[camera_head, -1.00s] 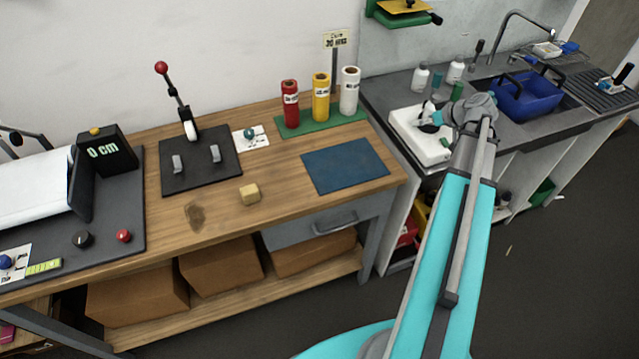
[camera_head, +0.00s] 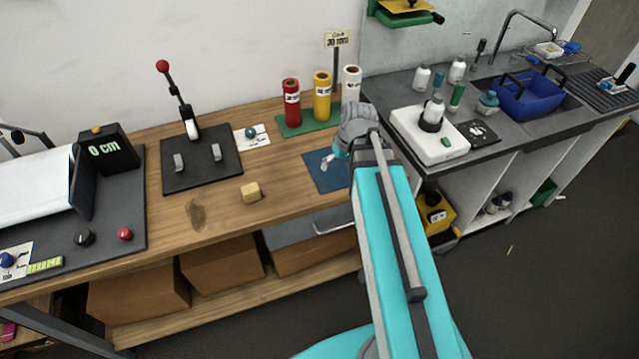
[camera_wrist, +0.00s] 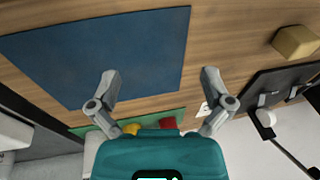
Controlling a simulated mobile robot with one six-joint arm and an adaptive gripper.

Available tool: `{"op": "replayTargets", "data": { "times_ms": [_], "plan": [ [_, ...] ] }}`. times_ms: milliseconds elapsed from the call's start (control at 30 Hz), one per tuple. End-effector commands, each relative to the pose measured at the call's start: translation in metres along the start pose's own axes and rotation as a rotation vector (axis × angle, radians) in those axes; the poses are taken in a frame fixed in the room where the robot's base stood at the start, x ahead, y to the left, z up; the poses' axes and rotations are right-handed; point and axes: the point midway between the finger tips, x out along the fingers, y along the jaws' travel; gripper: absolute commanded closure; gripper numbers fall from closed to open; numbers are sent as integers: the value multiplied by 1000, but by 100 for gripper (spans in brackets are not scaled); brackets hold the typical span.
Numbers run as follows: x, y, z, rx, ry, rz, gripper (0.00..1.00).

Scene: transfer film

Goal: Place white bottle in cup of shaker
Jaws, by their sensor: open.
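A white bottle (camera_head: 435,109) stands upright, as far as I can see, in the dark cup (camera_head: 430,125) on top of the white shaker (camera_head: 425,142), on the grey counter in the head view. My gripper (camera_head: 326,164) is well to the left of the shaker, above the blue mat (camera_head: 322,182) on the wooden bench. In the wrist view my gripper (camera_wrist: 160,78) has its two fingers spread, with nothing between them but the blue mat (camera_wrist: 110,50) and wood below. The shaker's cup and bottle are not clear in the wrist view.
Two other white bottles (camera_head: 422,77) (camera_head: 457,69) stand behind the shaker. Red (camera_head: 291,102), yellow (camera_head: 322,95) and white (camera_head: 351,83) rolls stand on a green mat behind my gripper. A yellowish block (camera_head: 251,192) lies on the bench. A blue basin (camera_head: 528,97) is at right.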

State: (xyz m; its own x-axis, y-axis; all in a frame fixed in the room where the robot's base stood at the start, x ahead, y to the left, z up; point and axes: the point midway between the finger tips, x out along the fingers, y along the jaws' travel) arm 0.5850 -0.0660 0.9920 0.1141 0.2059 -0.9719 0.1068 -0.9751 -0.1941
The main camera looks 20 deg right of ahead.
Motion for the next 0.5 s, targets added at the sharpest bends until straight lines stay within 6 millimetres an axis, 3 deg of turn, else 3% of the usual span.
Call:
{"op": "replayTargets", "data": {
  "times_ms": [33,200,500],
  "plan": [
    [3,-13,8,5,-23,21,0],
    [10,-43,25,47,-84,106,0],
    [13,-67,41,92,-125,199,0]
  ]
}}
